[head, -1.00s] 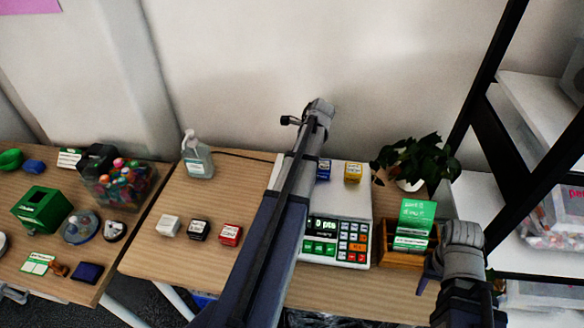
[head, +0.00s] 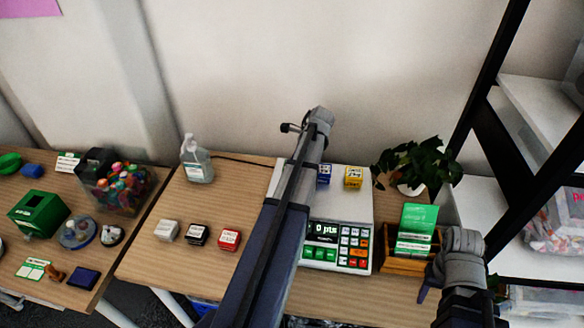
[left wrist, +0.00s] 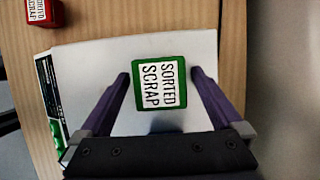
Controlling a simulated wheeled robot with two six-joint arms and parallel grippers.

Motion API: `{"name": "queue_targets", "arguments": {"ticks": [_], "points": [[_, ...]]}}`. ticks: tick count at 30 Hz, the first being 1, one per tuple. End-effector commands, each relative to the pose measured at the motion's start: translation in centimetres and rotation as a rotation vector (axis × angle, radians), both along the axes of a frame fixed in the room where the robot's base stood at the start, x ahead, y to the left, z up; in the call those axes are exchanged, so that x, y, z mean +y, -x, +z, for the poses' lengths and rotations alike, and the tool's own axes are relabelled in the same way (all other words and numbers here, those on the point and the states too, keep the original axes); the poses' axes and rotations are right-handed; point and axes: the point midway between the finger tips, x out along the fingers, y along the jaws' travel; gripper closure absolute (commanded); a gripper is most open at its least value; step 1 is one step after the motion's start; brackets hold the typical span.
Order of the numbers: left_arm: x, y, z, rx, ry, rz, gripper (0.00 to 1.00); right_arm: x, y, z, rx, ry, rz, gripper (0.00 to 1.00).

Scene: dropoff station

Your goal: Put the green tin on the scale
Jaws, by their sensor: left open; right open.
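The green tin (left wrist: 159,82), labelled "SORTED SCRAP", shows upright in the left wrist view over the white top of the scale (left wrist: 95,65), apparently standing on it. My left gripper (left wrist: 159,79) is open, with one finger on each side of the tin and a small gap at both sides. In the head view the scale (head: 357,207) stands at the right of the table; my left arm covers its left part and hides the green tin and the left gripper. My right gripper (head: 428,288) is open and empty, in front of the wooden card box.
A blue tin (head: 324,174) and a yellow tin (head: 353,177) sit at the scale's back. White (head: 167,231), black (head: 197,234) and red (head: 229,240) tins stand left of it. The wooden card box (head: 402,264) and a plant (head: 415,163) are at its right.

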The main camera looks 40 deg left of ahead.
Motion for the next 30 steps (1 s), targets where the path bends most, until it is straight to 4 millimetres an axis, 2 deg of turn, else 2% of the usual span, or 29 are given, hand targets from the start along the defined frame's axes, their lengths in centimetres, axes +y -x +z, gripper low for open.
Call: {"name": "queue_targets", "arguments": {"ticks": [5, 11, 24, 30], "points": [[0.0, 0.0, 0.5, 0.0, 0.0, 0.0, 0.0, 0.0, 0.0, 0.5, 0.0, 0.0, 0.0, 0.5], [-0.5, -0.3, 2.2, 0.0, 0.0, -0.001, 0.0, 0.0, 0.0, 2.2, 0.0, 0.0, 0.0, 0.5], [-2.8, -1.6, 8.7, 0.0, 0.0, -0.001, 0.0, 0.0, 0.0, 8.7, 0.0, 0.0, 0.0, 0.5], [-3.7, -2.1, 11.0, 0.001, 0.0, 0.0, 0.0, 0.0, 0.0, 11.0, 0.0, 0.0, 0.0, 0.5]]}}
